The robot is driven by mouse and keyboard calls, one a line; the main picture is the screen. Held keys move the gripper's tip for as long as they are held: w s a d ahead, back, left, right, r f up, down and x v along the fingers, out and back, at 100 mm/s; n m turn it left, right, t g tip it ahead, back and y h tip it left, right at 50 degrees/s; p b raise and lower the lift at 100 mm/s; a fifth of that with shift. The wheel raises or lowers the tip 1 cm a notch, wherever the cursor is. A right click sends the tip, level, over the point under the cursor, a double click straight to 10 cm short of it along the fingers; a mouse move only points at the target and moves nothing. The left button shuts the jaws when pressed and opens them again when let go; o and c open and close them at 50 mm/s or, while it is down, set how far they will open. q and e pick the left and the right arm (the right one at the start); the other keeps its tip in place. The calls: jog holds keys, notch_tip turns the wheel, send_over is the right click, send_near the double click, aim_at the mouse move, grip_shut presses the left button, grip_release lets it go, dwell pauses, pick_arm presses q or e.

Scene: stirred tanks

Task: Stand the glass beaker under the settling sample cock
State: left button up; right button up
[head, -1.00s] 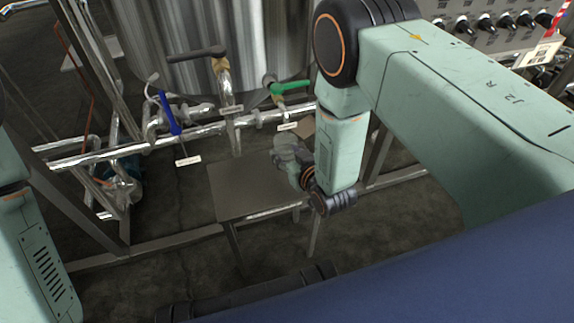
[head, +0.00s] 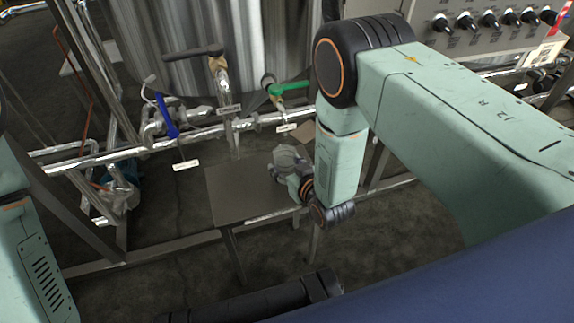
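My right gripper (head: 284,164) hangs over the right part of a small metal table (head: 237,192). Its fingers are small and partly hidden by its own body and my wrist, so I cannot see whether they are open or shut. No glass beaker can be made out; it may be hidden at the gripper. Above and behind the table are a blue-handled valve (head: 167,117), a dark-handled valve (head: 205,52) and a green-handled valve (head: 289,88), each with a small white label below. The label writing is too small to read. My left gripper is out of view.
A steel tank (head: 255,50) stands behind the pipes. A horizontal pipe (head: 110,157) runs behind the table. A control panel (head: 480,25) with black knobs is at the upper right. The left part of the tabletop is bare.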

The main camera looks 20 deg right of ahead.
jog(key=shift+o, duration=0.5)
jog(key=shift+r, duration=0.15)
jog(key=shift+s+r+p, duration=0.2)
jog(key=shift+s+p, duration=0.05)
jog(key=shift+p, duration=0.05)
jog(key=p+v, duration=0.4)
jog(key=v, duration=0.7)
jog(key=s+d+f+m+g+h, duration=0.1)
jog(key=s+g, duration=0.5)
jog(key=s, duration=0.7)
jog(key=s+d+f+m+g+h, duration=0.1)
jog(key=s+d+f+g, duration=0.2)
jog(key=s+g, duration=0.4)
jog(key=s+d, duration=0.1)
jog(key=s, duration=0.6)
